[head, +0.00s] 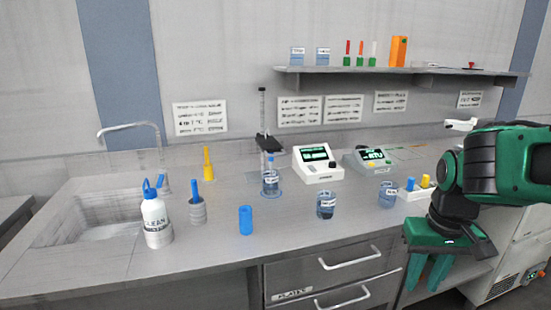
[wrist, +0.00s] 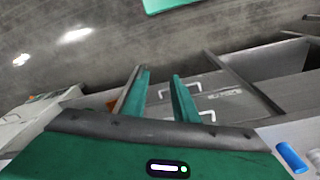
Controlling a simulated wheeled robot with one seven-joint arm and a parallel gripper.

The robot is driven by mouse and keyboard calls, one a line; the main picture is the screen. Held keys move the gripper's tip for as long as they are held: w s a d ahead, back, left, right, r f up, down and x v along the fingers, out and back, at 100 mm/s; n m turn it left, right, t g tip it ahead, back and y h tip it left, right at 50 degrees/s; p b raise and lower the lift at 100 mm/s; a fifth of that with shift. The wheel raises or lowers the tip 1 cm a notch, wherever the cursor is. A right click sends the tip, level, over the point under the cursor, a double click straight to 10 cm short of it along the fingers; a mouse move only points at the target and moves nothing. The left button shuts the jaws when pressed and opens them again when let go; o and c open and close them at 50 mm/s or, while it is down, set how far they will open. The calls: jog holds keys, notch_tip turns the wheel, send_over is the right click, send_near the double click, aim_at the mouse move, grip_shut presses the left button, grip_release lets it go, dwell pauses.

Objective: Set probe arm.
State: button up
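The probe arm (head: 268,143) is a black piece on an upright dark stand rod (head: 262,105) at the back of the counter. A blue-topped probe (head: 270,162) hangs below it, its lower end in or behind a beaker of bluish liquid (head: 271,186); I cannot tell exactly how deep. My green gripper (head: 424,287) points down in front of the counter at the right, well apart from the stand. In the wrist view its two fingers (wrist: 159,73) are apart with nothing between them. The probe arm is not clearly seen in the wrist view.
Two meters (head: 318,164) (head: 370,161) stand right of the stand. Beakers (head: 326,205) (head: 387,195), a blue cylinder (head: 245,220), a probe in a grey holder (head: 197,208) and a wash bottle (head: 156,222) stand on the counter. The sink (head: 90,215) is left. A shelf (head: 400,71) hangs above.

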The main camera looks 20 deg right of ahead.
jog(key=w+r+n+t+h, duration=0.15)
jog(key=w+n+t, duration=0.4)
jog(key=w, duration=0.95)
jog(key=n+t+y, duration=0.2)
jog(key=n+t, duration=0.7)
jog(key=n, duration=0.8)
send_near(277, 155)
jog(key=x, duration=1)
jog(key=shift+w+d+f, duration=0.15)
jog(key=shift+w, duration=0.15)
grip_shut()
